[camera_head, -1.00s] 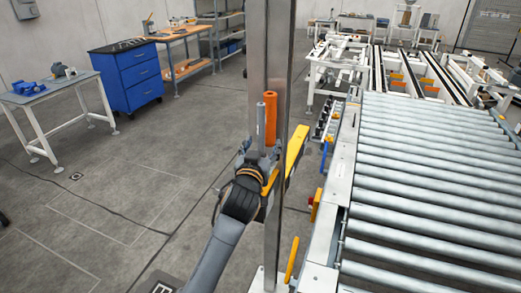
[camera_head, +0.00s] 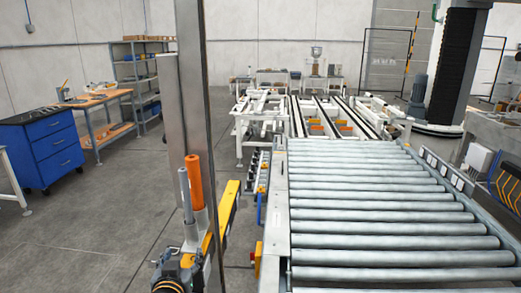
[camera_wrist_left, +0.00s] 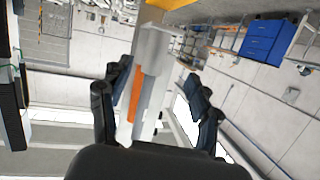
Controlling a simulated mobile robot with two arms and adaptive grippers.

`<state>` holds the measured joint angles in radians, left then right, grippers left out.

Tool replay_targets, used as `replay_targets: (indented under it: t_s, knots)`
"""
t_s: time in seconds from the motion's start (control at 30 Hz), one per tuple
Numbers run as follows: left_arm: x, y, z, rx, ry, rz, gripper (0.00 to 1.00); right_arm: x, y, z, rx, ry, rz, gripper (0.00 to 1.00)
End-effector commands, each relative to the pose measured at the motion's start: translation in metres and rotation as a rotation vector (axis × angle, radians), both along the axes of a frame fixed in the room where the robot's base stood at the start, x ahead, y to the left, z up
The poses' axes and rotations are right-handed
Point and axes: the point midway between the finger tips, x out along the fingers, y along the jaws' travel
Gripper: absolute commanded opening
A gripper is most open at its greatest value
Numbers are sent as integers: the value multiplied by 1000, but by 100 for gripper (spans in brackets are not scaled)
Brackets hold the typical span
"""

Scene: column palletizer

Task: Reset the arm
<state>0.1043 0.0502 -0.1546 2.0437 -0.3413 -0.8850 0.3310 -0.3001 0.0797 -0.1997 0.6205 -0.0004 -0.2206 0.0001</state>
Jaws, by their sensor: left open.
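My left gripper (camera_head: 172,258) is low in the head view, beside the foot of a metal post (camera_head: 190,100) that carries a grey tube (camera_head: 186,196) and an orange tube (camera_head: 195,182). Only its top end shows there; the rest is cut off by the lower edge. In the left wrist view my left gripper (camera_wrist_left: 158,96) has its dark fingers spread apart, with nothing held. The post and an orange strip (camera_wrist_left: 135,95) show between and beyond the fingers. My right gripper is not in view.
A yellow bar (camera_head: 228,208) stands just right of the post. A roller conveyor (camera_head: 375,205) fills the right side. A blue drawer cabinet (camera_head: 42,150), a workbench (camera_head: 105,103) and shelves (camera_head: 140,75) stand at the left. The grey floor (camera_head: 95,235) between is clear.

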Motion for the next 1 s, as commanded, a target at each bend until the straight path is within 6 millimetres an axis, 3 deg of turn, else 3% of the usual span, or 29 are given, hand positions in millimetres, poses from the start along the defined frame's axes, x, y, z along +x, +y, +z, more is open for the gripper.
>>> replay_targets:
  t_s: [0.03,0.1,0.2,0.4,0.6,0.77,1.0]
  knots:
    - [-28,2,-33,0,102,-4,63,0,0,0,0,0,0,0]
    - [-67,4,-70,3,242,-15,63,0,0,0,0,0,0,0]
    - [-124,3,-113,7,429,-46,63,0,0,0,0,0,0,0]
    - [-214,-2,-157,14,694,-115,63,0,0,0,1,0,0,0]
    - [-284,-8,-175,17,880,-184,63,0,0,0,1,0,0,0]
    - [-334,-12,-181,18,1012,-243,63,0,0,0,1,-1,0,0]
    - [-319,-14,-238,19,1033,-244,63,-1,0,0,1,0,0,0]
